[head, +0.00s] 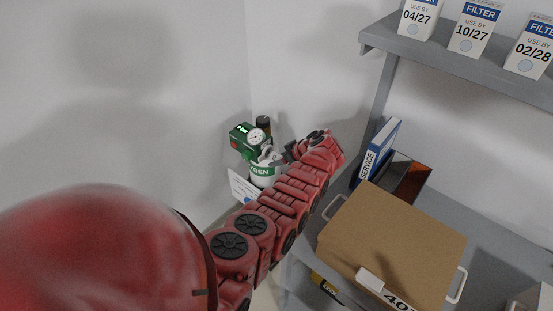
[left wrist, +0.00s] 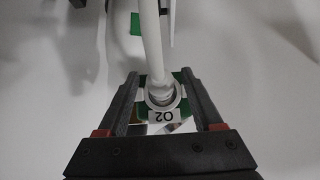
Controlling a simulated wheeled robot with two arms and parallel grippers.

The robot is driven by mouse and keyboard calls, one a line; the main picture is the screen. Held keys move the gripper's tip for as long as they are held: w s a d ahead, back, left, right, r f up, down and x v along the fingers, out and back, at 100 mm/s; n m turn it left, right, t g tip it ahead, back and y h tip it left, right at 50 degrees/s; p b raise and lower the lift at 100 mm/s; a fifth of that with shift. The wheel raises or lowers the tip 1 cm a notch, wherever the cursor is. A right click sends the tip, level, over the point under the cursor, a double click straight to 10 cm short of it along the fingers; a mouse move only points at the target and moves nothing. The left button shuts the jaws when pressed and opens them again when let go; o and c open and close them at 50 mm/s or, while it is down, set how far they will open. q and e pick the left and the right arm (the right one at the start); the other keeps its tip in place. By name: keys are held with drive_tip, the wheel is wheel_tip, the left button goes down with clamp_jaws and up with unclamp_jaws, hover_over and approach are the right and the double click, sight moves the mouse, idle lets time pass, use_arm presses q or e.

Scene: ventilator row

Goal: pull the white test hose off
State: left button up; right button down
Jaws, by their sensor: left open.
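In the left wrist view the white hose (left wrist: 152,45) comes down from the top and ends at a pale round collar (left wrist: 161,104) above a label reading O2 (left wrist: 170,116). My left gripper (left wrist: 160,75) is open, with one finger on each side of the hose end; I cannot tell whether either touches it. The hose cannot be made out clearly there. My right gripper is not in view.
A grey shelf unit stands at right, with a brown box (head: 395,240) and a blue service binder (head: 380,148) on its lower surface. Filter cartons (head: 474,27) stand on the upper shelf (head: 450,62). The wall is close behind the cylinder.

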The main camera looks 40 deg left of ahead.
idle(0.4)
use_arm(q)
drive_tip(key=shift+b, duration=0.45)
drive_tip(key=shift+r, duration=0.1)
clamp_jaws()
idle(1.1)
